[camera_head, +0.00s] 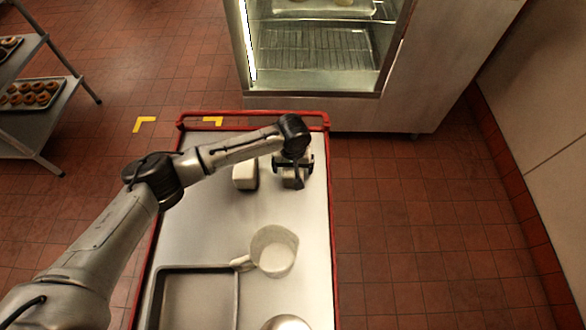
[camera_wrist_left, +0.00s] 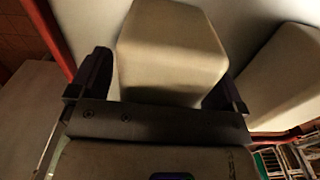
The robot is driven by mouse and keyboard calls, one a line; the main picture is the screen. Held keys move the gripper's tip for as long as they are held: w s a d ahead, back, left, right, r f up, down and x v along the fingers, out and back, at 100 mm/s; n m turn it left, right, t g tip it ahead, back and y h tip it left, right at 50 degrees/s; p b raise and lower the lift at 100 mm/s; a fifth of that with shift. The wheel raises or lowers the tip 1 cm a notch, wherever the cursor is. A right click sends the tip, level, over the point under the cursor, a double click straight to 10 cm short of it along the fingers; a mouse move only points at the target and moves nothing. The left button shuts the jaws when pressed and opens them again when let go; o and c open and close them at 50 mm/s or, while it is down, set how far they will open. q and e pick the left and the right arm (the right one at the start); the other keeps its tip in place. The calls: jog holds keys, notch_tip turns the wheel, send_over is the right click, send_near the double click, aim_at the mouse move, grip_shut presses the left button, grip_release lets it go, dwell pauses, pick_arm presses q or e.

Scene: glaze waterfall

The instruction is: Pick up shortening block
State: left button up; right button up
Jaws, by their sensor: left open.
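Two pale cream blocks stand near the far end of the metal cart top; I cannot tell by marking which is the shortening block. One block (camera_head: 291,183) is under my left gripper (camera_head: 294,166) and partly hidden by it. In the left wrist view this block (camera_wrist_left: 172,48) lies between the two open fingers of the gripper (camera_wrist_left: 163,85), with no clear grip on it. The other block (camera_head: 245,176) stands just to the left in the head view, and at the right edge of the left wrist view (camera_wrist_left: 284,80). My right gripper is not in view.
A round metal bowl (camera_head: 286,323) is at the bottom edge. The cart's red rail (camera_head: 225,113) runs behind the blocks. A glass-fronted cabinet (camera_head: 316,55) stands beyond.

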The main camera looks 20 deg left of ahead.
pick_arm(q)
jog(key=shift+c, duration=0.2)
jog(key=c, duration=1.2)
jog(key=shift+r, duration=0.1)
jog(key=shift+c, duration=0.3)
jog(key=shift+r, duration=0.15)
